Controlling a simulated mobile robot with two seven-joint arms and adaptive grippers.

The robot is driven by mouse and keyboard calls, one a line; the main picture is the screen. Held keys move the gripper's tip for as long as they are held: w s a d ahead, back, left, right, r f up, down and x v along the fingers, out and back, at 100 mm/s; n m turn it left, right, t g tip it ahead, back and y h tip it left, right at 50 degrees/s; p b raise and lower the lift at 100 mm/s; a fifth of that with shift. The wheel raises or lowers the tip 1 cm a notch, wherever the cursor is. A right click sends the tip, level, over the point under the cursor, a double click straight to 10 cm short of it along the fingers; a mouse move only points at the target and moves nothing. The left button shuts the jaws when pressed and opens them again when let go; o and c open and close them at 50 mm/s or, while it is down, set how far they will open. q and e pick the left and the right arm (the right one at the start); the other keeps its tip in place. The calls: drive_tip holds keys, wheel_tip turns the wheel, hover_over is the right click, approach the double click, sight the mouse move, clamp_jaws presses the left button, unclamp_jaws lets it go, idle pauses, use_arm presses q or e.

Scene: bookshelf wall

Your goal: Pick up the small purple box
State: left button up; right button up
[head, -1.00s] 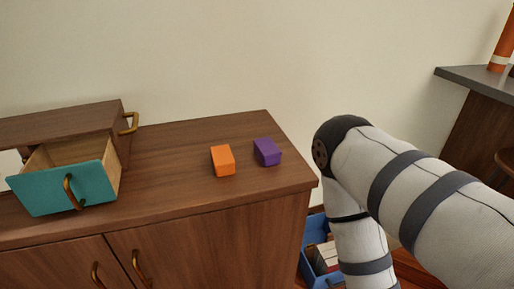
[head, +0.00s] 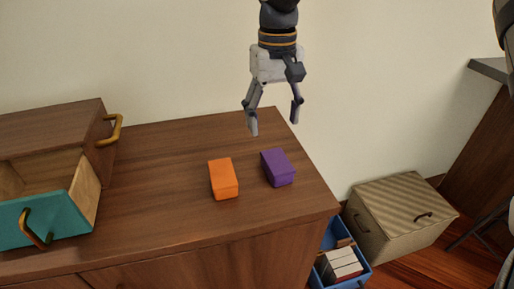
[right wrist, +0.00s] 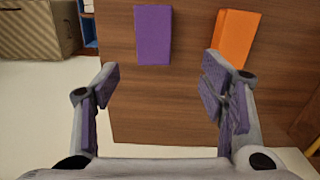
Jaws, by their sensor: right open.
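The small purple box (head: 278,167) lies on the wooden cabinet top (head: 170,160), near its right end. It also shows in the right wrist view (right wrist: 153,35), at the top between the finger lines. My right gripper (head: 274,117) is open and empty, pointing down above the back of the cabinet. It is apart from the purple box, which lies nearer the front. In the right wrist view its two fingers (right wrist: 160,95) are spread wide. My left gripper is not in view.
An orange box (head: 223,179) lies just left of the purple box. An open teal-fronted drawer unit (head: 45,215) stands at the left. A blue bin with books (head: 340,262) and a striped box (head: 400,215) stand on the floor right of the cabinet.

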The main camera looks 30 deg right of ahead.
hover_over(277, 160)
drive_tip(key=f, duration=0.4)
drive_tip(key=shift+s+a+f, duration=0.25)
drive_tip(key=shift+s+a, duration=0.05)
drive_tip(key=shift+s, duration=0.1)
drive_tip(key=f, duration=0.7)
drive_tip(key=shift+w+d+b, duration=0.3)
drive_tip(key=shift+d+b, duration=0.05)
drive_tip(key=shift+b, duration=0.05)
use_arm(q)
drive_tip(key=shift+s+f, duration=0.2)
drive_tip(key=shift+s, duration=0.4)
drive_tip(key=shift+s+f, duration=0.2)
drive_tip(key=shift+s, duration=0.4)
use_arm(e)
drive_tip(key=shift+r, duration=0.1)
drive_tip(key=c, duration=0.9)
